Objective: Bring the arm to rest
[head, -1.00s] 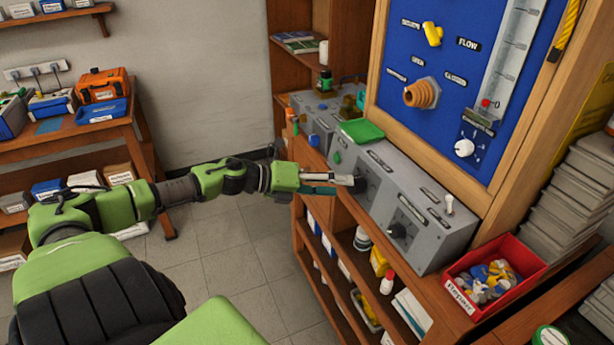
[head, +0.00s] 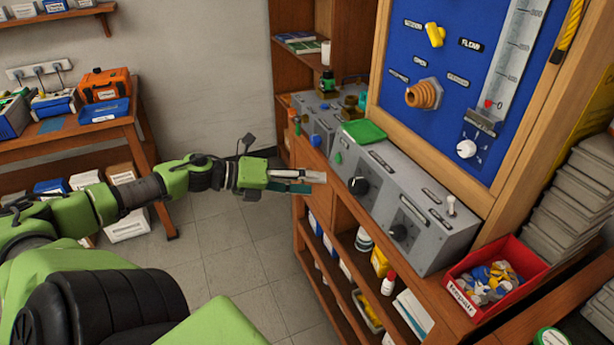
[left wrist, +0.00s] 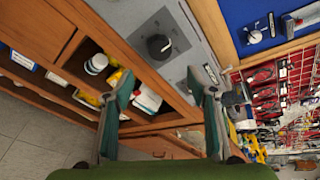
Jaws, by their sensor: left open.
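My left arm reaches in from the left in the head view. Its gripper (head: 322,183) is in front of the grey control box, a little short of the box's black knob (head: 358,186). In the left wrist view the two fingers of the left gripper (left wrist: 165,85) are spread apart with nothing between them. A black knob on its dark plate (left wrist: 158,46) lies beyond the fingertips there, clear of them. The grey control box (head: 400,180) stands on the wooden bench. My right gripper is not in view.
A blue panel (head: 455,75) with a yellow handle and an orange knob rises behind the box. A red bin (head: 497,275) of tokens stands at the right. Shelves with bottles (head: 388,283) lie below. Open floor (head: 225,245) is to the left.

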